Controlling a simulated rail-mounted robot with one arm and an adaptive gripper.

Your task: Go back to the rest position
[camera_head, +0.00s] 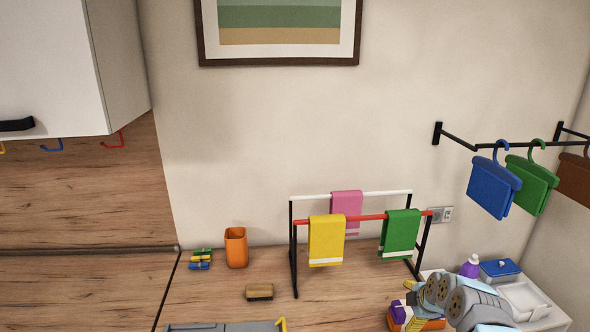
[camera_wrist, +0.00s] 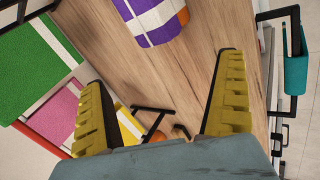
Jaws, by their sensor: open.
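My gripper (camera_head: 411,304) is at the lower right of the head view, low over the counter, in front of the rack's right end. Its yellow ribbed fingers stand wide apart in the wrist view (camera_wrist: 163,72), with nothing between them but bare wood behind. A purple-and-white checked cloth (camera_wrist: 150,18) with an orange edge lies beyond the fingertips, apart from them. In the head view an orange and purple item (camera_head: 399,314) is partly hidden by my arm.
A towel rack (camera_head: 293,262) holds yellow (camera_head: 326,241), pink (camera_head: 346,205) and green (camera_head: 400,234) towels close to my gripper. Hangers with blue (camera_head: 493,188) and green cloths hang at right. The air above is free.

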